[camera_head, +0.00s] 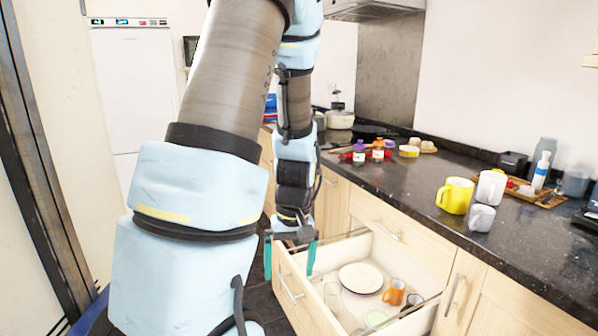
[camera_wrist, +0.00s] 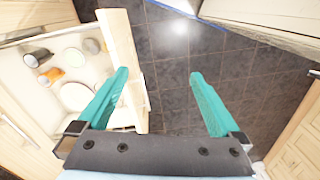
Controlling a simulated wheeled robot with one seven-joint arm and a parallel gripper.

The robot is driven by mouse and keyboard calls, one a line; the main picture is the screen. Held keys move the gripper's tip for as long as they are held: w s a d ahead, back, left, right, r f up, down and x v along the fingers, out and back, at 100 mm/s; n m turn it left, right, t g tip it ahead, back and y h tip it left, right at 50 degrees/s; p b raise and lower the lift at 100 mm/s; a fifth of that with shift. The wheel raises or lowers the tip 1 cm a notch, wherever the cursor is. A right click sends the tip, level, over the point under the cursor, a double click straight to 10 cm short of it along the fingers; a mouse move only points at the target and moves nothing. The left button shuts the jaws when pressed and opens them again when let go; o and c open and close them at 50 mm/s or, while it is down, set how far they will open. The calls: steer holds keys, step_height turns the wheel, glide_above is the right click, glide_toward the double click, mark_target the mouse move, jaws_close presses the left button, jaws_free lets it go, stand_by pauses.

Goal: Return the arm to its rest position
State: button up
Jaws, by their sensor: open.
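My gripper (camera_head: 290,257) hangs pointing down at the end of my arm, near the front left corner of an open drawer (camera_head: 385,245). In the head view my arm covers the left part of the room.
The drawer holds a white plate (camera_head: 361,278), an orange mug (camera_head: 394,292) and other dishes. The dark counter (camera_head: 400,180) carries a yellow mug (camera_head: 455,195), white mugs (camera_head: 491,187), small bottles and a pot (camera_head: 340,119). Tiled floor (camera_wrist: 180,75) lies open beside the drawer.

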steer(key=s+a+r+m+t+h, duration=0.1)
steer(key=a+r+m+t, duration=0.3)
steer(key=r, duration=0.5)
step_height(320, 180, down, 24)
steer(key=s+g+b, duration=0.2)
steer(key=b, duration=2.1)
step_height(320, 180, up, 19)
steer(key=p, duration=1.9)
steer(key=shift+a+f, duration=0.2)
steer(key=shift+a, duration=0.1)
